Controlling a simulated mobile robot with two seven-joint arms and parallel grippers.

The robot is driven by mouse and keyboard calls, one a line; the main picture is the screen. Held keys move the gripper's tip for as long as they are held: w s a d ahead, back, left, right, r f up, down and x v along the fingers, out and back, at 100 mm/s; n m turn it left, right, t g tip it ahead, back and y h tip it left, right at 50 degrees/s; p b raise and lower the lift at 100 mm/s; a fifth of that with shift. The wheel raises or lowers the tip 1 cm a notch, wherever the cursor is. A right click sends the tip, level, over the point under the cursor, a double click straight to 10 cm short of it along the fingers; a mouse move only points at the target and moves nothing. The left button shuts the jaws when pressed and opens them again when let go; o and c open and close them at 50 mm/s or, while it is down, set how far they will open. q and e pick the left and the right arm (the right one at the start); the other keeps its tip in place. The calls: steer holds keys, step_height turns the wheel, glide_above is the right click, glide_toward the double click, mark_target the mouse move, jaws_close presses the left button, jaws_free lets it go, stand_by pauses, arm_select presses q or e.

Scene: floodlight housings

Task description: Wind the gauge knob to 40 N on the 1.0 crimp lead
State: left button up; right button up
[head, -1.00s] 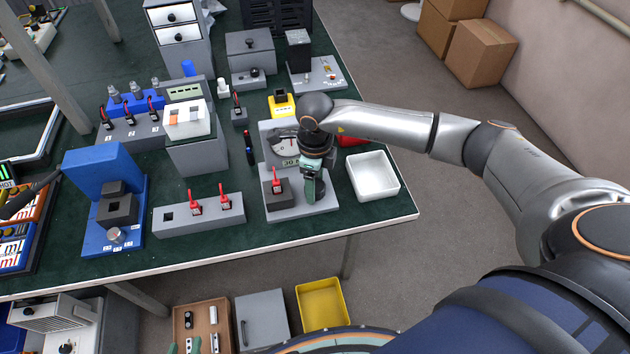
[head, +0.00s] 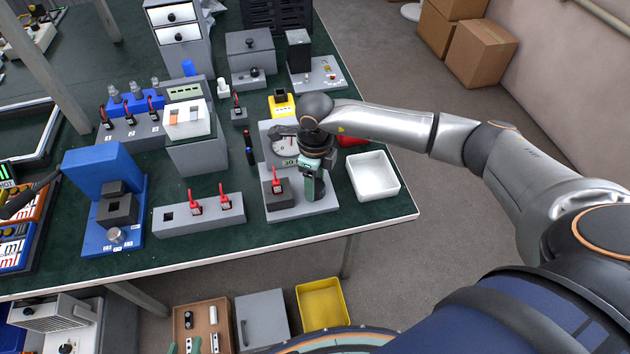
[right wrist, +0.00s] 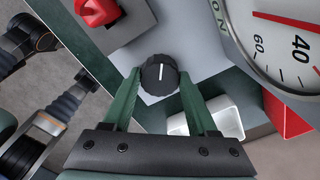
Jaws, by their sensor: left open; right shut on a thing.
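The pull gauge (head: 285,148) has a white round dial and a small green display under it. My right gripper (right wrist: 158,80) is at its front right, with its two green fingers on either side of the black ribbed knob (right wrist: 160,75). The knob's white line points nearly straight up in the wrist view. A red-topped lead (head: 276,182) stands in the gauge's dark block. My left gripper (head: 184,347) shows only as open green fingertips at the bottom edge.
A grey rack (head: 200,215) with two red-topped leads stands left of the gauge. A white bin (head: 373,176) is close to its right, with a red object behind the arm. A yellow block (head: 281,105) is behind. The table's front edge is near.

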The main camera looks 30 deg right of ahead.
steer(key=m, duration=0.6)
steer(key=shift+m, duration=0.3)
stand_by(0.4)
steer(key=o, duration=1.4)
steer(key=shift+c, duration=0.2)
steer(key=shift+r, duration=0.1)
step_height(320, 180, up, 12)
steer(key=shift+r, duration=0.15)
